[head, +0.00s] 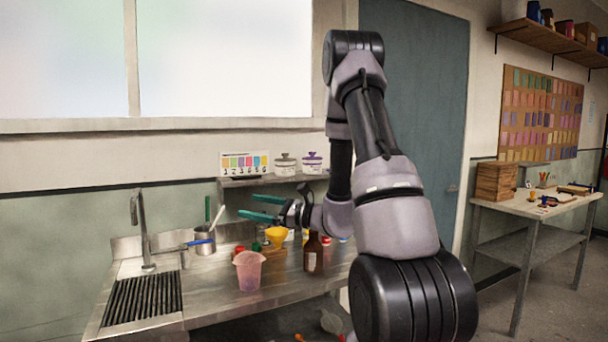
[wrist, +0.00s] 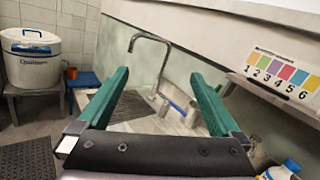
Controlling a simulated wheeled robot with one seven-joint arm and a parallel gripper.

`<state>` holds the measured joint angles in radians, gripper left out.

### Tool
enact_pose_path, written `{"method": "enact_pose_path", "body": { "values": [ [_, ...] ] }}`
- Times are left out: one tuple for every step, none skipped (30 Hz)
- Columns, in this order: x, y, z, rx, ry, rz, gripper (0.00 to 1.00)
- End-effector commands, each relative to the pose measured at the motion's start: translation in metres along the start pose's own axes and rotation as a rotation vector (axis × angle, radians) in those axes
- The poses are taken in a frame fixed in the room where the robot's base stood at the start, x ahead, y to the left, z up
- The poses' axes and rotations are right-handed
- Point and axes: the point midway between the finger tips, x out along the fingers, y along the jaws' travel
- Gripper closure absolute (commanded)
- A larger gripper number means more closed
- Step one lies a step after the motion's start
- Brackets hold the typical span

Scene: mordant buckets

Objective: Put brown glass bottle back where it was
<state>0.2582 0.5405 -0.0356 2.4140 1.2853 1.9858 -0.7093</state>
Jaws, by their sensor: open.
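The brown glass bottle (head: 313,255) stands upright on the steel counter, below and just right of my gripper in the head view. It has a pale label on its front. My gripper (head: 252,208) has green fingers and is raised above the counter, pointing left. In the wrist view my gripper (wrist: 160,95) has its two fingers wide apart with nothing between them. The bottle cannot be made out in the wrist view.
A pink translucent beaker (head: 249,272) stands left of the bottle, and a yellow funnel (head: 276,236) behind it. A metal pot (head: 204,242) stands near the sink tap (head: 141,225). A shelf (head: 260,181) holds two lidded jars and a numbered colour card (wrist: 281,73).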

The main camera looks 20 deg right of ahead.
Motion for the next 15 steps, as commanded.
{"method": "enact_pose_path", "body": {
  "values": [
    [0.007,0.021,0.027,-0.058,0.001,0.108,0.0],
    [0.009,0.035,0.039,-0.09,0.009,0.175,0.0],
    [0.01,0.054,0.053,-0.135,0.023,0.262,0.0],
    [0.009,0.067,0.063,-0.171,0.037,0.325,0.0],
    [0.007,0.081,0.072,-0.208,0.052,0.387,0.0],
    [0.003,0.098,0.082,-0.262,0.077,0.466,0.0],
    [-0.002,0.11,0.088,-0.305,0.098,0.522,0.0],
    [-0.006,0.121,0.094,-0.35,0.121,0.576,0.0],
    [-0.014,0.135,0.101,-0.412,0.153,0.646,0.0],
    [-0.02,0.143,0.105,-0.46,0.181,0.693,0.0],
    [-0.027,0.151,0.108,-0.512,0.21,0.74,0.0],
    [-0.037,0.161,0.112,-0.583,0.251,0.796,0.0],
    [-0.044,0.166,0.115,-0.639,0.283,0.836,0.0],
    [-0.052,0.17,0.117,-0.695,0.317,0.872,0.0],
    [-0.063,0.174,0.12,-0.773,0.364,0.915,0.0]
  ]
}}
